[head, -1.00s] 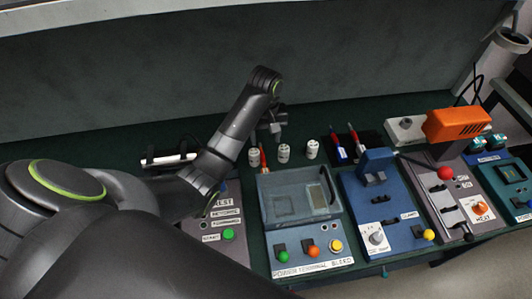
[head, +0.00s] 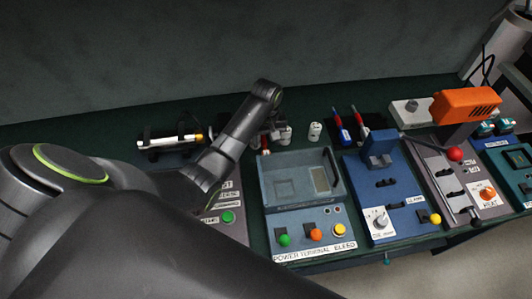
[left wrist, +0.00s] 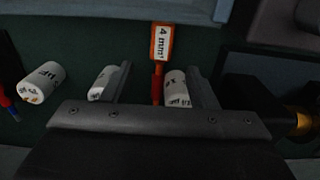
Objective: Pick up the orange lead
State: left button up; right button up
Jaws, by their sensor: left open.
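The orange lead, with an orange tag reading "4 mm²" (left wrist: 162,43) and a reddish shaft (left wrist: 157,84), shows in the left wrist view between my left gripper's two fingers (left wrist: 161,78). The fingers are open and stand apart on either side of the shaft. In the head view a short red piece of the lead (head: 265,143) shows just below my left gripper (head: 274,131), partly hidden by it. White printed cylinders stand close by in the left wrist view, one (left wrist: 103,80) by the left finger and one (left wrist: 176,90) by the right finger. My right gripper is not in view.
A grey-blue tray station (head: 300,205) with coloured buttons stands just in front of the gripper. A white cylinder (head: 315,131) stands to the right, before red and blue leads (head: 343,130). A blue clamp station (head: 385,205) and an orange heat tool (head: 466,106) are farther right.

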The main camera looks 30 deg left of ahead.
pick_arm(q)
jog(key=f, duration=0.3)
jog(key=f+p, duration=0.1)
jog(key=f, duration=0.1)
jog(key=shift+s+d, duration=0.1)
jog(key=shift+s, duration=0.15)
jog(key=shift+f, duration=0.4)
jog(key=c, duration=1.1)
jog(key=shift+r, duration=0.1)
notch_tip(320, 180, up, 11)
notch_tip(320, 180, up, 7)
jog(key=p, duration=0.4)
send_over(266, 151)
jog(key=shift+s+d, duration=0.25)
jog(key=shift+s, duration=0.05)
